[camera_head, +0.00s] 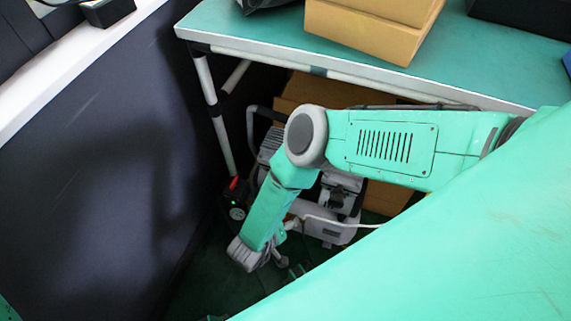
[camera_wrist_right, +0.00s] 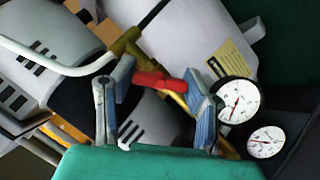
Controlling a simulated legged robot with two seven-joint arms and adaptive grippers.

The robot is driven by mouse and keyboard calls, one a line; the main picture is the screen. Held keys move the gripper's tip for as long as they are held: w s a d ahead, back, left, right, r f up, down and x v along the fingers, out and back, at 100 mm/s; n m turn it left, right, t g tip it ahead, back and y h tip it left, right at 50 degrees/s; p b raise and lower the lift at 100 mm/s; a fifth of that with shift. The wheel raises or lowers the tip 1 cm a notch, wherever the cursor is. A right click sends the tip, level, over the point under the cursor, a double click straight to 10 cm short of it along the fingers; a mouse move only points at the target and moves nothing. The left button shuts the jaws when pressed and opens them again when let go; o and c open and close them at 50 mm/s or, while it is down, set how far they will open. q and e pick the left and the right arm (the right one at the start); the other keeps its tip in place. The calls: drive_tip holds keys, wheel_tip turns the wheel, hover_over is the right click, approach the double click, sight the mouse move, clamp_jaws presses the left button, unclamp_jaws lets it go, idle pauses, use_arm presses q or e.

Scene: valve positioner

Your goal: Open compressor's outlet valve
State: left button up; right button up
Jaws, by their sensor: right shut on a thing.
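The compressor (camera_head: 322,222) stands on the floor under the table, partly hidden behind my right arm. In the right wrist view its outlet valve has a red handle (camera_wrist_right: 158,80) on a brass fitting (camera_wrist_right: 125,45), with a white hose (camera_wrist_right: 50,62) beside it. My right gripper (camera_wrist_right: 155,95) has one finger on each side of the red handle and is shut on it. In the head view the right gripper (camera_head: 278,248) is small and mostly hidden by its own wrist. My left gripper is not in view.
Two round gauges, one upper (camera_wrist_right: 237,101) and one lower (camera_wrist_right: 266,142), sit close to the right finger. The green table (camera_head: 250,25) with yellow boxes (camera_head: 370,25) overhangs the compressor. A white table leg (camera_head: 215,120) and a dark panel (camera_head: 90,160) bound the left side.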

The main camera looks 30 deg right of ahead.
drive_tip(key=shift+a+m+y, duration=0.15)
drive_tip(key=shift+m+y, duration=0.15)
drive_tip(key=shift+m, duration=0.2)
drive_tip(key=shift+s+f, duration=0.1)
drive_tip(key=o, duration=1.2)
